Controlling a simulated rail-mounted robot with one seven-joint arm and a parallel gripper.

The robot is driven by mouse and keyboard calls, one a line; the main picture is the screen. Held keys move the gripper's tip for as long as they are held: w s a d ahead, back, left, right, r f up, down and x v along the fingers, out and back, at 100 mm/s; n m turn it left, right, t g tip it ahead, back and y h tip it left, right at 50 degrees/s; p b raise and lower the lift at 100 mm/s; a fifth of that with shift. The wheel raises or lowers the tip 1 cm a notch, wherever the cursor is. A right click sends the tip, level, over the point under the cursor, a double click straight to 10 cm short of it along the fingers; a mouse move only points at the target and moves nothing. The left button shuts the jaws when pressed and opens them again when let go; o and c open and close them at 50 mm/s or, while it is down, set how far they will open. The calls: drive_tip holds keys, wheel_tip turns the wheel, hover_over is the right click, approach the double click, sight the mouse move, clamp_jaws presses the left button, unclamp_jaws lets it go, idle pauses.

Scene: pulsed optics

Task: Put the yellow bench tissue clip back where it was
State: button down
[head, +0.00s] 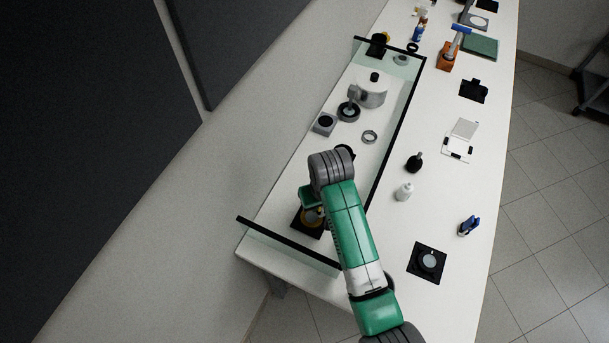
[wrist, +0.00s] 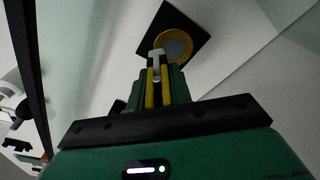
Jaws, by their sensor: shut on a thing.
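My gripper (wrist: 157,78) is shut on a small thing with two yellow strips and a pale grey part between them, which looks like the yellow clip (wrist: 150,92). In the wrist view its tip lies in front of an amber-ringed round disc (wrist: 178,46) on a black square plate (wrist: 163,15); I cannot tell whether they touch. In the head view, my gripper is over the near end of the glass-walled area, above the black plate (head: 299,222). My arm and gripper hide most of the clip there.
Clear panels with black top edges (head: 395,130) bound this area. Inside stand a silver cylinder (head: 372,92) and a small ring (head: 370,136).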

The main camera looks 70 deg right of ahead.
drive_tip(key=w+d+b, duration=0.1)
drive_tip(key=w+d, duration=0.2)
drive_tip(key=w+d+f+b, duration=0.1)
drive_tip(key=w+d, duration=0.2)
drive_tip(key=d, duration=0.1)
drive_tip(key=w+d+b, duration=0.1)
drive_tip(key=w+d, duration=0.2)
drive_tip(key=d, duration=0.1)
drive_tip(key=shift+f, duration=0.15)
drive_tip(key=shift+w+d+f+b, duration=0.1)
drive_tip(key=shift+f+b, duration=0.2)
drive_tip(key=shift+f, duration=0.6)
drive_tip(key=shift+w+d+f+b, duration=0.1)
drive_tip(key=shift+f+b, duration=0.2)
drive_tip(key=shift+f, duration=0.55)
drive_tip(key=shift+f, duration=0.1)
drive_tip(key=c, duration=1.3)
unclamp_jaws()
drive_tip(key=r+p, duration=0.1)
drive_tip(key=r, duration=0.3)
drive_tip(key=r+p, duration=0.1)
drive_tip(key=r, duration=0.3)
drive_tip(key=s+a+r+p, duration=0.1)
drive_tip(key=r, duration=0.3)
drive_tip(key=shift+a+r, duration=0.1)
